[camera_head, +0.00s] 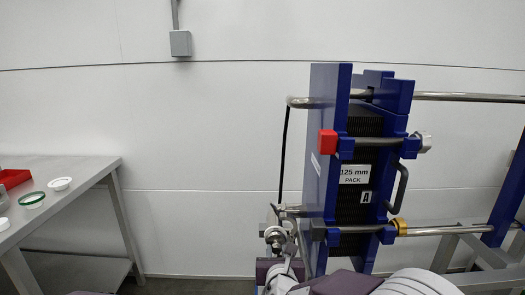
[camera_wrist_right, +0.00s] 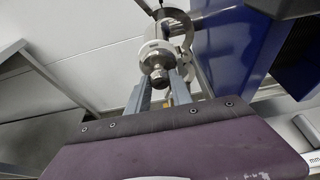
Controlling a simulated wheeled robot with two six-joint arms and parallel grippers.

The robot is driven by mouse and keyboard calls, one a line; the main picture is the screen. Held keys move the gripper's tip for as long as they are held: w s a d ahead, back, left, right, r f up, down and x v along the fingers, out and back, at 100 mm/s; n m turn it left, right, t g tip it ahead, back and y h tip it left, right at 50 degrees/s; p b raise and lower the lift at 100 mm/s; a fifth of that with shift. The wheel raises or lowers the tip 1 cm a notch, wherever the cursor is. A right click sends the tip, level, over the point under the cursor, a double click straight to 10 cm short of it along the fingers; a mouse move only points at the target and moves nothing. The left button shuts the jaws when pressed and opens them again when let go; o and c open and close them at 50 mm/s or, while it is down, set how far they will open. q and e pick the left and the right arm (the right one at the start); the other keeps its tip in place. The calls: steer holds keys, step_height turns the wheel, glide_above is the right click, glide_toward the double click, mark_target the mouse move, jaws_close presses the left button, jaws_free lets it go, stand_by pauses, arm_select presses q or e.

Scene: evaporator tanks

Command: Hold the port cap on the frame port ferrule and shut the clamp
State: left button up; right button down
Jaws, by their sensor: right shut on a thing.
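My right gripper (camera_head: 272,238) comes up from below beside the lower left side of the blue plate frame (camera_head: 321,170). In the right wrist view, its fingers (camera_wrist_right: 160,92) are shut on the knob of the round metal port cap (camera_wrist_right: 153,52). The cap also shows in the head view (camera_head: 277,234). A curved metal clamp (camera_wrist_right: 184,32) is just behind and to the right of the cap. The cap hides the ferrule, so I cannot tell whether they touch or whether the clamp is open. My left gripper is not in view.
A grey table (camera_head: 78,168) stands at the left with a red bin (camera_head: 13,178), a green-rimmed lid (camera_head: 32,200) and a white dish (camera_head: 60,184). A dark hose (camera_head: 283,150) hangs beside the frame. Steel bars (camera_head: 465,97) run right. The space between table and frame is clear.

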stand_by(0.5)
steer(key=shift+b, duration=0.3)
stand_by(0.4)
steer(key=shift+b, duration=0.3)
stand_by(0.5)
steer(key=shift+w+b, duration=0.35)
steer(key=shift+w, duration=0.45)
steer(key=shift+s, duration=0.25)
